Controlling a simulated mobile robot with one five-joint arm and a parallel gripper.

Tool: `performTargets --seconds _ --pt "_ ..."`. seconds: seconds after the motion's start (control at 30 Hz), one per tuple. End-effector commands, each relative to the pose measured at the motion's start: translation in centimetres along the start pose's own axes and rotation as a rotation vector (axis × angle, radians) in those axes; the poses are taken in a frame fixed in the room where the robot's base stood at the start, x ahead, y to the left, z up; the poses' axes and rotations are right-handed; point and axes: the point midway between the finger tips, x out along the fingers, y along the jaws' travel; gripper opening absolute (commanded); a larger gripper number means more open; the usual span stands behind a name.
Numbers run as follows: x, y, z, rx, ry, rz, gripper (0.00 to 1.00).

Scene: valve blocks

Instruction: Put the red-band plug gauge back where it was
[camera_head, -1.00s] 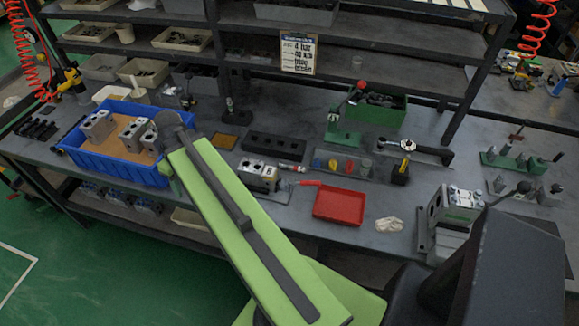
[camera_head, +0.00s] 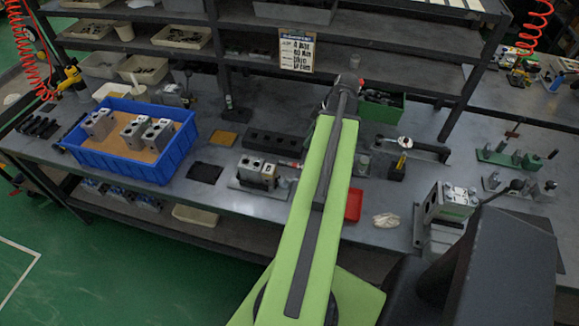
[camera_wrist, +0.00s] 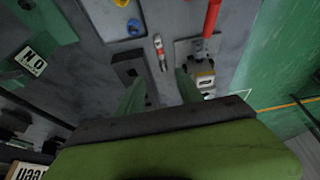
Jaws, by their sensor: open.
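The red-band plug gauge (camera_wrist: 160,52) is a small pale cylinder with a red band, lying on the grey bench in the wrist view. In the head view it shows as a small red-and-pale piece (camera_head: 289,165) left of my arm, partly hidden. My gripper (camera_wrist: 161,90) is open and empty, its two green fingers apart. The gauge lies beyond the fingertips, in line with the gap between them, and does not appear to be held. In the head view my arm hides the fingers.
A dark block with holes (camera_head: 275,145) and a grey valve block (camera_head: 257,171) lie near the gauge. A blue bin (camera_head: 167,169) holds several blocks at left. A red tray (camera_head: 353,206) is partly behind my arm. A green box (camera_head: 383,108) stands behind.

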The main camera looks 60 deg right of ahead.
Motion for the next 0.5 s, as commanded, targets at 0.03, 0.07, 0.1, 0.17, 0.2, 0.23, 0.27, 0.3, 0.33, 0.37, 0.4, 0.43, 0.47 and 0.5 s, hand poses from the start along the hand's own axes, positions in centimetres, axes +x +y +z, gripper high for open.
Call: performTargets --seconds 0.03,0.07,0.1,0.17,0.2,0.23,0.27,0.3,0.33,0.37,0.4,0.43,0.47,0.5 --pt "1.6 0.0 0.3 -0.001 0.000 0.000 0.43" --pt "2.2 0.0 0.3 -0.002 0.000 -0.001 0.43" --pt "3.2 0.0 0.4 -0.002 0.000 -0.001 0.43" --pt "4.6 0.0 0.4 -0.002 -0.001 -0.001 0.43" --pt "5.6 0.0 0.4 -0.002 -0.001 -0.001 0.43" --pt "6.2 0.0 0.4 -0.001 -0.001 0.000 0.43" --pt "6.9 0.0 0.4 -0.002 -0.001 0.000 0.43" --pt "7.8 0.0 0.4 -0.002 -0.001 0.000 0.43" --pt "8.4 0.0 0.4 -0.003 -0.001 0.000 0.43" --pt "9.1 0.0 0.3 -0.003 -0.001 -0.001 0.43" --pt "10.0 -0.1 0.3 -0.002 -0.001 -0.001 0.43" --pt "10.5 -0.1 0.3 -0.001 -0.001 -0.001 0.43" --pt "10.9 -0.1 0.3 -0.001 -0.001 -0.001 0.43" --pt "11.3 -0.1 0.2 -0.001 -0.001 -0.001 0.43"
